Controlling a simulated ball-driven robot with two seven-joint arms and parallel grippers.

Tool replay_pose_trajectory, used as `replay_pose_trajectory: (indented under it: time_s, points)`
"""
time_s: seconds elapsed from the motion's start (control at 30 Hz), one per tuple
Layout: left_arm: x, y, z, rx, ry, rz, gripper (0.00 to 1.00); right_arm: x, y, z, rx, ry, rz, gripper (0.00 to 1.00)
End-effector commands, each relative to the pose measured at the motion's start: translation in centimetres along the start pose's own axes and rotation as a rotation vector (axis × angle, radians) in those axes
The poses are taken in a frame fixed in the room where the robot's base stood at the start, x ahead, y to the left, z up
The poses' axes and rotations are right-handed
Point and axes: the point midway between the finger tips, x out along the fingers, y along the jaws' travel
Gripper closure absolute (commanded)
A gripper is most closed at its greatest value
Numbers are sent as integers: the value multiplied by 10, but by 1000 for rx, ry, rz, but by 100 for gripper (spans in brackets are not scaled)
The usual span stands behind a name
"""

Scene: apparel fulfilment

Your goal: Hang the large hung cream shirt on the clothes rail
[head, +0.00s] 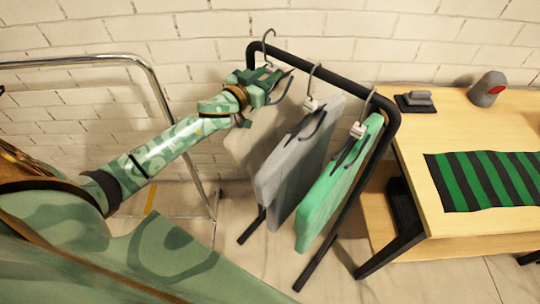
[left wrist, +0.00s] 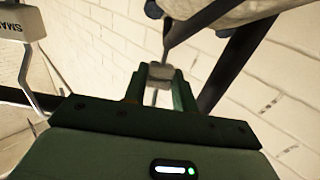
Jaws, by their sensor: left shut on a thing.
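The cream shirt (head: 252,140) hangs below my left gripper (head: 264,88), at the far end of a black clothes rail (head: 330,76), partly hidden by a grey garment. My left gripper is shut on the pale block at its hanger's neck, also seen between the fingers in the left wrist view (left wrist: 160,72). The hanger's hook (head: 268,45) rises above the gripper, by the rail's far end. I cannot tell whether it bears on the bar. Pale fabric (left wrist: 230,12) shows at the top of the wrist view. My right gripper is not in view.
A grey garment (head: 295,165) and a green garment (head: 340,185) hang on the black rail. A bare chrome rail (head: 75,61) stands at left. A wooden table (head: 440,125) at right holds a striped mat (head: 490,180) and small grey objects. A size tag (left wrist: 12,22) shows in the wrist view.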

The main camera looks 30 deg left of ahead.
Motion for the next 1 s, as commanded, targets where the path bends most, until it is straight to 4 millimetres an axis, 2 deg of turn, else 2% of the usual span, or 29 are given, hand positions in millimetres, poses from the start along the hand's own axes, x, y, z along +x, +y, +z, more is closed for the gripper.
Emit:
replay_pose_trajectory:
  time_s: [0.6,1.0]
  points:
    - [-55,0,-2,-1,1,0,96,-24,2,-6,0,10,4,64]
    - [-60,0,-1,-1,1,1,96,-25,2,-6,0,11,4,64]
